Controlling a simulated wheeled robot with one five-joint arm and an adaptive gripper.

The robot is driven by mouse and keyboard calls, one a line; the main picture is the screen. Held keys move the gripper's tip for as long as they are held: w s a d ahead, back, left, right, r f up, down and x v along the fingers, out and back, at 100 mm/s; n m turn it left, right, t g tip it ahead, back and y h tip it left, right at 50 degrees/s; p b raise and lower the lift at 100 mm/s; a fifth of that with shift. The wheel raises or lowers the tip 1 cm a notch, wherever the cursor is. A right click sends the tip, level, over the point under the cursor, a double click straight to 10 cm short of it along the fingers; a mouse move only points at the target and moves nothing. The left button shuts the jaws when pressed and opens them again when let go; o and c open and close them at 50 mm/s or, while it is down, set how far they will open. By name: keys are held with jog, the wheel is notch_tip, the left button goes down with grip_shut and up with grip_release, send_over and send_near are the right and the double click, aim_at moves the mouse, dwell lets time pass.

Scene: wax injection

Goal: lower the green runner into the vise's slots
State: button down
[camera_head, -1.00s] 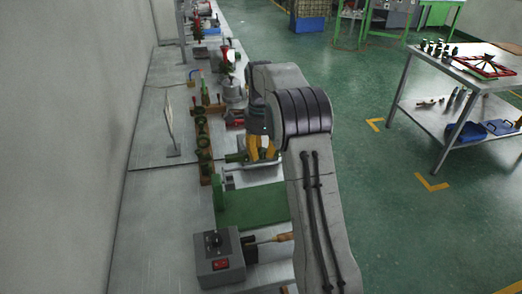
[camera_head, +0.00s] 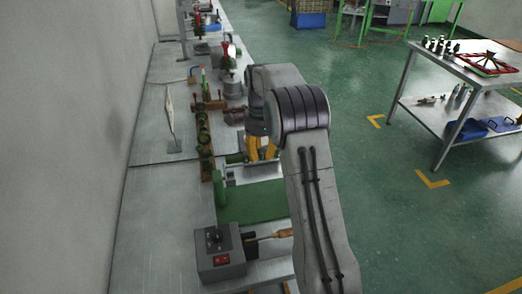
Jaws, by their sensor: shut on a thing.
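My gripper (camera_head: 262,149) shows by its yellow fingers just left of my arm's wrist. It is shut on the green runner (camera_head: 237,158), a small dark green piece whose end sticks out to the left of the fingers. The rest of the runner is hidden by the fingers and the arm. A light grey metal part, seemingly the vise (camera_head: 262,171), lies just below and in front of the fingers on the bench. Its slots are too small and too covered to make out. I cannot tell whether the runner touches it.
A wooden-handled tool (camera_head: 278,234) lies beside the box. A thin panel (camera_head: 170,112) stands near the wall.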

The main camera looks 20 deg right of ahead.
aim_at(261, 158)
jog(key=shift+f+b, duration=1.15)
jog(key=shift+f, duration=0.85)
jog(key=shift+f+b, duration=0.4)
jog(key=shift+f, duration=1.15)
dwell(1.3)
jog(key=c, duration=0.9)
grip_release()
jog(key=shift+c, duration=0.2)
jog(key=r, duration=1.2)
jog(key=shift+w+d, duration=0.1)
jog(key=shift+w, duration=0.2)
